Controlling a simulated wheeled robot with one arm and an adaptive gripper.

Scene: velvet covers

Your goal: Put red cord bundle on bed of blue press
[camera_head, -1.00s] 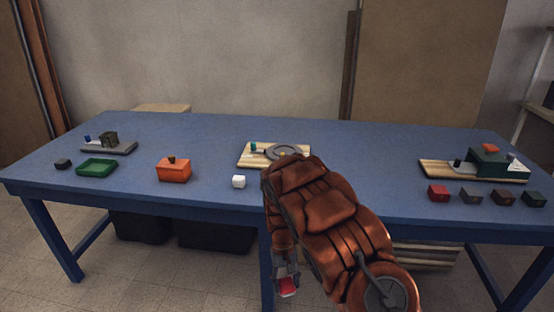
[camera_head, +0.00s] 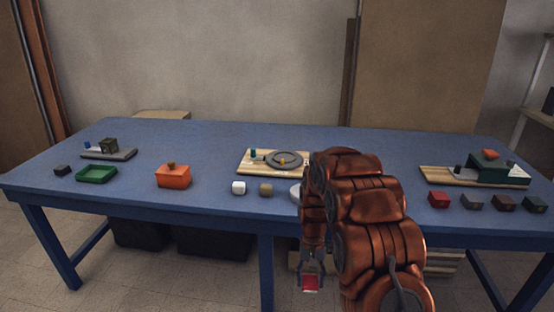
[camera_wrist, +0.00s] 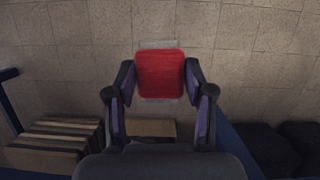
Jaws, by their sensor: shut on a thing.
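The red cord bundle (camera_head: 310,284) is held in my gripper (camera_head: 311,272), in front of the table's near edge. In the wrist view the bundle (camera_wrist: 160,73) shows as a red, rounded square between the two fingers, with bare floor behind it. Three stations stand on the table, and I cannot tell for sure which is the blue press. The left one (camera_head: 122,155) has a grey base, a dark block and a small blue part. The middle one (camera_head: 250,168) is a wooden board with a grey ring and a blue-teal knob. The right one (camera_head: 436,173) is a board with a green housing.
On the blue table (camera_head: 215,145) are a green tray (camera_head: 97,174), an orange lidded box (camera_head: 173,177), a white block (camera_head: 239,188) and a tan block (camera_head: 266,190). Several small blocks, one red (camera_head: 438,199), line the right front edge. My arm hides part of the front middle.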

